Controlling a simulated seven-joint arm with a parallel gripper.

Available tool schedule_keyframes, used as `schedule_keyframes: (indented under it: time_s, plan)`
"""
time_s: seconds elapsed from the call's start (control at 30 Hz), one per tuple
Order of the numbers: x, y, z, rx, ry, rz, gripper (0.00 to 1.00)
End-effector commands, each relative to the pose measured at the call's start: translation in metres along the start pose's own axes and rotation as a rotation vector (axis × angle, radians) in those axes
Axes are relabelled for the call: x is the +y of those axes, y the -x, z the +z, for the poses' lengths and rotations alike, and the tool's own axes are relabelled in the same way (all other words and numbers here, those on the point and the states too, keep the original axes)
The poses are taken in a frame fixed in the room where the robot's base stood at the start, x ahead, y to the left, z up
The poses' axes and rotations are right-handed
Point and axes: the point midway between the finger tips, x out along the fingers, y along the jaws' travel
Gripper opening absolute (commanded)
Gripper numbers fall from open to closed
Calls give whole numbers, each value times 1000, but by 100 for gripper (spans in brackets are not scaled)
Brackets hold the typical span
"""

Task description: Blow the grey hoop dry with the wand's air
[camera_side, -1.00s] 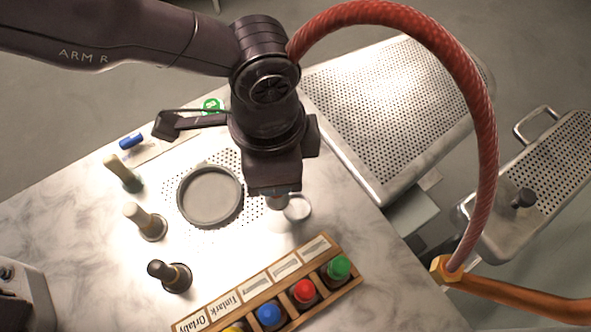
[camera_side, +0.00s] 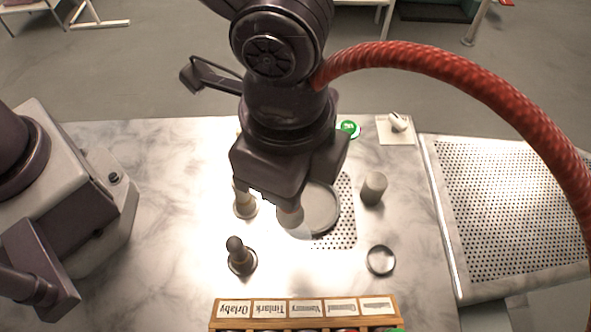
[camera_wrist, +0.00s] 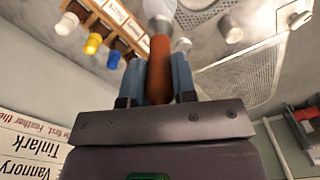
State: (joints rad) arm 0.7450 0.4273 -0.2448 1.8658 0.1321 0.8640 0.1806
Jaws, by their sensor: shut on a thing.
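My gripper (camera_side: 275,195) is shut on the wand (camera_wrist: 160,65), which has an orange-brown grip and a pale grey nozzle. In the side view only the wand's pale end (camera_side: 290,215) shows below my gripper, with a faint whitish patch beside it. The grey hoop appears to be the round, rimmed grey piece (camera_side: 322,208) lying over a perforated part of the table. The wand's end is over or beside its left edge; I cannot tell whether they touch. My gripper hides part of the hoop. The hoop is partly in the wrist view (camera_wrist: 200,6).
A labelled wooden rack (camera_side: 310,308) lines the front. A perforated metal tray (camera_side: 510,205) adjoins the table's right side.

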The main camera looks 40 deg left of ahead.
Motion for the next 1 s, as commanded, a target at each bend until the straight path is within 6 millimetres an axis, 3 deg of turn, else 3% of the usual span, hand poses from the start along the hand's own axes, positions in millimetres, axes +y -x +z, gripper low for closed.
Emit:
schedule_keyframes:
  time_s: [0.17,0.33,0.5,0.77,1.0]
  plan:
    - [-13,-5,4,-10,35,7,0]
    - [-61,-21,8,-26,145,65,0]
    - [-103,-29,10,-25,139,154,0]
    - [-107,-25,4,-15,6,201,0]
    - [-107,-46,4,-17,-2,202,0]
